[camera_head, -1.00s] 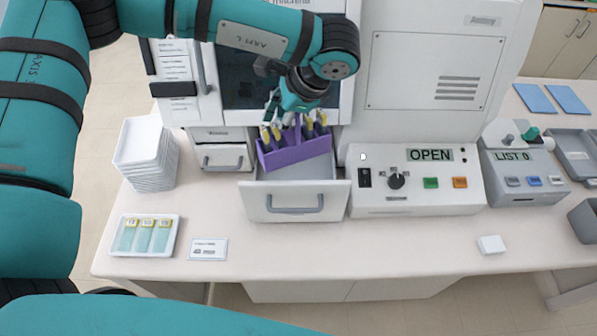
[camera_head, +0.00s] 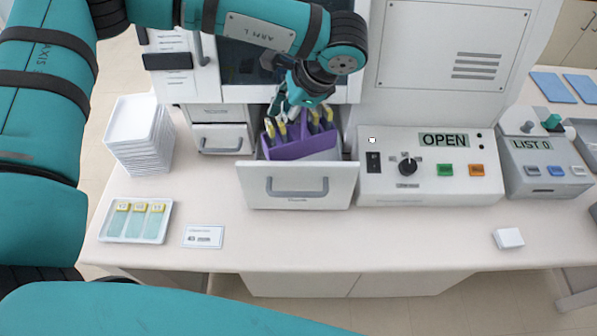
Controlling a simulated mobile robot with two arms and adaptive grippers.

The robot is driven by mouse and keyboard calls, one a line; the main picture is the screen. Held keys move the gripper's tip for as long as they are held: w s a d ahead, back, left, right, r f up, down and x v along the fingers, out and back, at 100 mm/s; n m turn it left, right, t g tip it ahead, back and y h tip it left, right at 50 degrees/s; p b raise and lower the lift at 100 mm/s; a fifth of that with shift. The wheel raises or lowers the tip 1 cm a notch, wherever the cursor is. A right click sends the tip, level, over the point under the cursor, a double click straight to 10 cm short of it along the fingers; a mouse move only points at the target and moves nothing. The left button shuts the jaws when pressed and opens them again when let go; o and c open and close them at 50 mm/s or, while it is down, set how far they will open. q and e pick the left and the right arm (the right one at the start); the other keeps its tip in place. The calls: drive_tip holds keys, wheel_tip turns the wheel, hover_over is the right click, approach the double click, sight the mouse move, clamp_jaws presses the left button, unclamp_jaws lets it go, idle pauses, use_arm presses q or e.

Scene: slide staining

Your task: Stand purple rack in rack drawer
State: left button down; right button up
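The purple rack (camera_head: 301,148) is in the open rack drawer (camera_head: 296,200), behind its front panel, which hides the rack's lower part. The rack holds several slides with yellow ends and looks about upright. I cannot tell whether its base rests on the drawer floor. My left gripper (camera_head: 290,110) comes down from above, its fingers closed at the top middle of the rack, among the slides; the exact grip is partly hidden. My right gripper is not in view.
A smaller closed drawer (camera_head: 221,138) is left of the open one. A control box (camera_head: 425,180) reading OPEN stands close on the right. A stack of white trays (camera_head: 140,145) and a slide tray (camera_head: 135,236) are at left. The front middle of the table is clear.

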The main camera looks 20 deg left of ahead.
sight(288, 130)
use_arm(q)
wheel_tip(288, 130, down, 4)
drive_tip(key=shift+s+f+b, duration=0.1)
drive_tip(key=shift+s+b, duration=0.05)
drive_tip(key=shift+b, duration=1.1)
drive_tip(key=shift+f, duration=0.35)
wheel_tip(288, 130, down, 2)
drive_tip(key=shift+f+p, duration=0.1)
drive_tip(key=shift+p, duration=0.25)
wheel_tip(288, 130, down, 4)
drive_tip(key=shift+r+p, duration=0.25)
drive_tip(key=shift+p, duration=0.2)
